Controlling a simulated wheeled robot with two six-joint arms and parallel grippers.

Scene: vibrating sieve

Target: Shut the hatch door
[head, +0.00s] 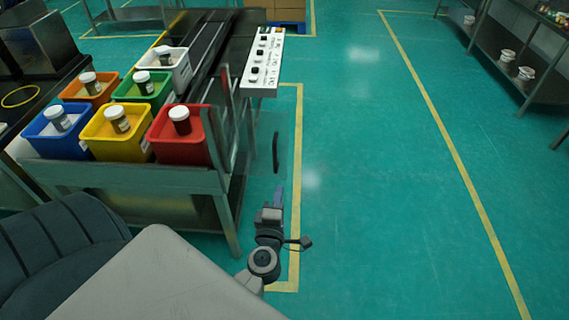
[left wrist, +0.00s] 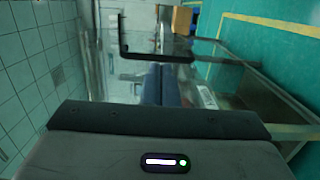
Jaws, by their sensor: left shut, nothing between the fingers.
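The hatch door (head: 262,150) is a clear panel with a black bar handle (head: 275,152). In the head view it stands out to the right from the metal frame at the right side of the machine, so it looks open. My left gripper (head: 279,190) is shut and empty, just below the handle in the picture. In the left wrist view, the handle (left wrist: 155,56) lies beyond the blue fingers of my left gripper (left wrist: 160,70), with the clear panel around it. I cannot tell whether the fingers touch the panel. My right gripper is not in view.
Several coloured bins, such as the red bin (head: 182,150), hold lidded jars on the machine's rack (head: 130,178). A white control panel (head: 263,60) sits behind. The green floor (head: 370,200) to the right is clear. Shelves (head: 515,62) stand far right.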

